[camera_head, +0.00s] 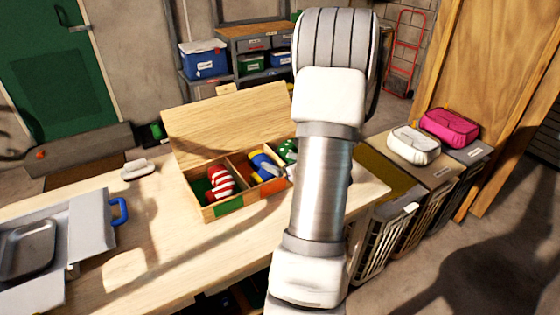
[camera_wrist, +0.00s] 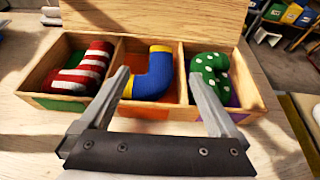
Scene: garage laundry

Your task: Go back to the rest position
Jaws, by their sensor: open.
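My gripper (camera_wrist: 158,97) is open and empty in the wrist view, its two fingers apart above the near edge of a wooden box (camera_wrist: 60,104). The box has three compartments and its lid (camera_head: 225,122) stands open at the back. A red-and-white striped sock (camera_wrist: 84,70) lies in the left compartment, a blue sock with yellow ends (camera_wrist: 150,75) in the middle one, and a green sock with white dots (camera_wrist: 209,74) in the right one. In the head view my arm hides the gripper and part of the box's right side.
The box stands on a wooden table (camera_head: 165,250). A grey case (camera_head: 85,235) with a blue handle is at the left, and a small white object (camera_head: 137,169) lies behind. Hampers (camera_head: 382,235) stand right of the table, with white (camera_head: 414,145) and pink (camera_head: 449,126) bundles on top.

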